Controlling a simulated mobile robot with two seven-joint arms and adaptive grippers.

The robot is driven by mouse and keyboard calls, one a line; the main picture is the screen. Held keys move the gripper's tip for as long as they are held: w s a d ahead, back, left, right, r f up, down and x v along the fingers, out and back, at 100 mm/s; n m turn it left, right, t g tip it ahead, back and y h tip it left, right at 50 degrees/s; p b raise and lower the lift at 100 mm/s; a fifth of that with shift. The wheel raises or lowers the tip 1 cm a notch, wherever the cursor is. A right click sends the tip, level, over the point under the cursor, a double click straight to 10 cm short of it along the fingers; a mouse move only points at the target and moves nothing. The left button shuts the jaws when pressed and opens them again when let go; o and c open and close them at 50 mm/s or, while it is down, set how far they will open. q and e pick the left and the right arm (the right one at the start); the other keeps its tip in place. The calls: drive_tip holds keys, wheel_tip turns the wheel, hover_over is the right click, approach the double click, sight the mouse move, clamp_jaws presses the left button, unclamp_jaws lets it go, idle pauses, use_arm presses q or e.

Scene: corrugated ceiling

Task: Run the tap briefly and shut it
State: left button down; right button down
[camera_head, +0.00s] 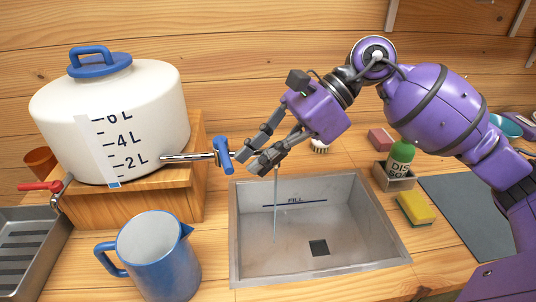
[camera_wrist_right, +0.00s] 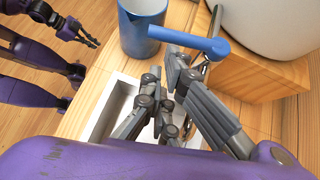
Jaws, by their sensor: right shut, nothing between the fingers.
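A white tank (camera_head: 150,95) has a metal tap (camera_head: 185,158) with a blue lever (camera_head: 223,154), which also shows in the wrist view (camera_wrist_right: 190,40). A thin stream (camera_head: 275,210) falls into the grey sink (camera_head: 390,240); its top is hidden behind my right gripper. My right gripper (camera_head: 249,160) is shut and empty, its fingertips close beside the blue lever; I cannot tell whether they touch. A second tap with a red handle (camera_head: 40,186) is at the tank's left. My left gripper (camera_wrist_right: 82,33) shows only in the wrist view, with fingers apart, away from the tap.
A blue jug (camera_head: 160,255) stands left of the sink, also close in the wrist view (camera_wrist_right: 140,38). A wooden block (camera_head: 185,200) bears the tank. A green bottle (camera_head: 400,157) and a yellow sponge (camera_head: 415,208) are right of the sink. A metal tray (camera_head: 35,225) is at left.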

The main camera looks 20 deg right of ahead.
use_arm(q)
drive_tip(key=shift+s+d+f+b, duration=0.1)
drive_tip(key=shift+f+b, duration=0.25)
drive_tip(key=shift+b, duration=0.1)
use_arm(e)
drive_tip(key=shift+s+a, duration=0.25)
drive_tip(key=shift+a, duration=0.35)
drive_tip(key=shift+s+a, duration=0.25)
drive_tip(key=shift+a, duration=0.3)
drive_tip(key=shift+d+f, duration=0.1)
